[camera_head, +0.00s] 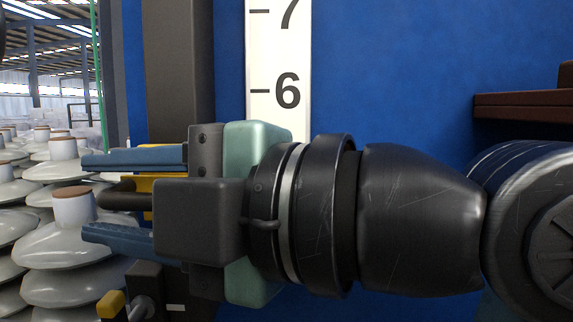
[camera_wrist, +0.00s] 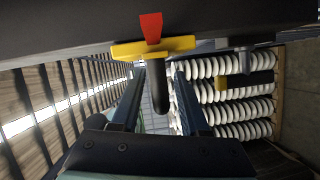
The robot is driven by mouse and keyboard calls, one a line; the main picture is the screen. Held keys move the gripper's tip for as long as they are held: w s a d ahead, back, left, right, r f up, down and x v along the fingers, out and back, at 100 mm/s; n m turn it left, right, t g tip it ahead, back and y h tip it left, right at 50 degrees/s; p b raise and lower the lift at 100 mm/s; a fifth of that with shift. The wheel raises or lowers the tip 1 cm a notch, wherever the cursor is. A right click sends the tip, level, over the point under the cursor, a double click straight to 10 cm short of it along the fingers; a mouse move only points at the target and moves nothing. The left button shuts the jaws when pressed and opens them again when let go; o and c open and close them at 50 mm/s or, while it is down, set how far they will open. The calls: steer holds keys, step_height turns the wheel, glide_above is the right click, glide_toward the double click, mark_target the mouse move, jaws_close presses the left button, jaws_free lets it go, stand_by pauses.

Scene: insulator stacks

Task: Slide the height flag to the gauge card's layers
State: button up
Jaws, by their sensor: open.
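The height flag shows in the wrist view as a yellow crosspiece (camera_wrist: 178,44) with a red pointer (camera_wrist: 151,27) and a dark rounded handle (camera_wrist: 158,92). In the head view its dark handle (camera_head: 122,196) sticks out leftward between my fingers, and part of its yellow body (camera_head: 146,184) shows behind my gripper. My gripper (camera_head: 86,196) is open, with one blue finger above the handle and one below. In the wrist view my gripper (camera_wrist: 160,76) has a finger on each side of the handle, with gaps visible. I cannot make out the gauge card.
A white scale (camera_head: 279,60) shows 7 and 6 on a blue panel beside a dark upright post (camera_head: 178,70). Insulator stacks (camera_head: 62,245) stand close at the left, below and beside my fingers. A second yellow-tipped dark part (camera_head: 112,304) sits just below my gripper. A brown ledge (camera_head: 525,105) juts in at right.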

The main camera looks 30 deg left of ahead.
steer(key=shift+a, duration=0.3)
steer(key=shift+d, duration=0.15)
steer(key=shift+c, duration=0.3)
jaws_close()
stand_by(0.8)
